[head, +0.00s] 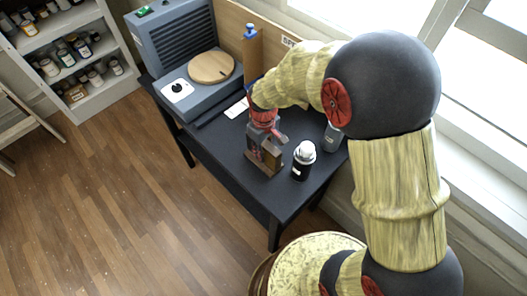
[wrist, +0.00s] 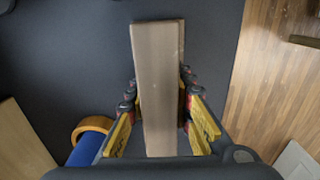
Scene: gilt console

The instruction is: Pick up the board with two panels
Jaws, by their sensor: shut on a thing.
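The board with two panels (head: 263,156) is at the front part of the dark table in the head view, upright below my gripper (head: 267,138). In the wrist view the board (wrist: 158,75) is a long, narrow light-brown top edge with a thin second strip along its right side. My gripper's fingers (wrist: 160,100) lie on both sides of it, shut on it. The fingers hide part of its sides. I cannot tell whether its bottom touches the table.
A round stool (head: 310,250) stands in front.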

